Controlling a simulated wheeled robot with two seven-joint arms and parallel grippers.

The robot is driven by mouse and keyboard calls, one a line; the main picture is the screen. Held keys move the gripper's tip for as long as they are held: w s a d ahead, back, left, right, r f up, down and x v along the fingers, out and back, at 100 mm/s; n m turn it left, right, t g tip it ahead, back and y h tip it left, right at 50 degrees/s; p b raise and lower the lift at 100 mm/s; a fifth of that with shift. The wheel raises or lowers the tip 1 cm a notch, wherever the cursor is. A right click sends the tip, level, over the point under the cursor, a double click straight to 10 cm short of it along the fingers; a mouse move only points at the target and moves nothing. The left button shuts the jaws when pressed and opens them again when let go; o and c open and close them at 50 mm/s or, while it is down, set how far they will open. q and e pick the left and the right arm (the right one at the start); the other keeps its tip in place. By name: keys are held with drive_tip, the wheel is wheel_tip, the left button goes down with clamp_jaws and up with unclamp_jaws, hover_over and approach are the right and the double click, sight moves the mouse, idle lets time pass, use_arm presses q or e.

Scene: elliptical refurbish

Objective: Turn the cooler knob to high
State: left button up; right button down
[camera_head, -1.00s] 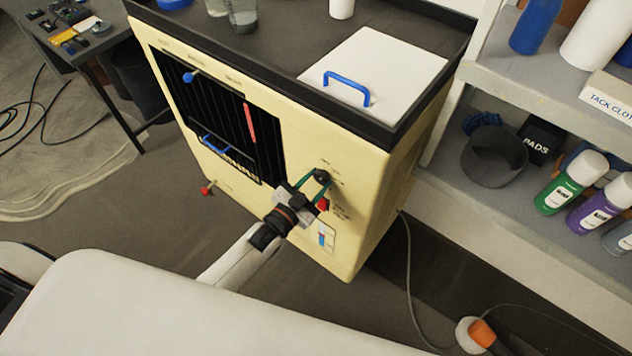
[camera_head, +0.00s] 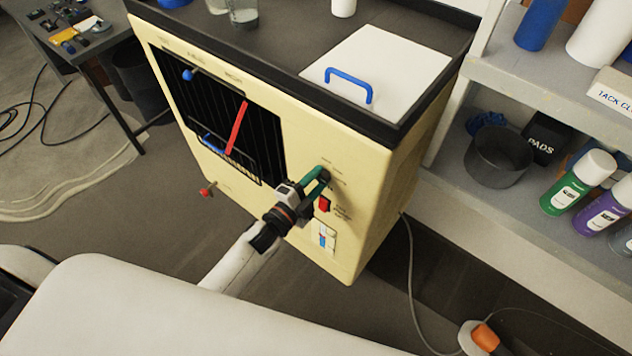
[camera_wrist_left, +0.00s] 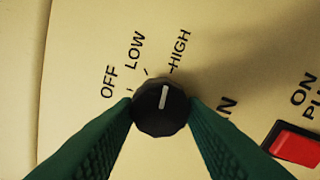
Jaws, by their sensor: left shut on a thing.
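The cooler (camera_head: 305,228) is a cream box with a dark top. Its black knob (camera_wrist_left: 160,112) shows in the left wrist view with a white pointer line, beside the printed labels OFF, LOW and HIGH. The pointer aims up and slightly right, close to the HIGH mark. My left gripper (camera_head: 320,174) is shut on the knob, with its green fingers on either side of it; they also show in the left wrist view (camera_wrist_left: 160,118). In the head view the fingers mostly hide the knob. My right gripper is not in view.
A red switch (camera_wrist_left: 294,143) sits right of the knob, and a blue-and-white switch (camera_head: 325,237) lies below it. A black grille (camera_head: 262,130) with a red strip (camera_head: 237,128) is to the left. Shelves with cans (camera_head: 575,185) stand at the right.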

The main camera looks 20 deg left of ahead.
use_arm(q)
drive_tip(key=shift+m, duration=0.8)
drive_tip(key=o, duration=1)
drive_tip(key=shift+s, duration=0.1)
drive_tip(key=b+v, duration=0.2)
drive_tip(key=v, duration=1)
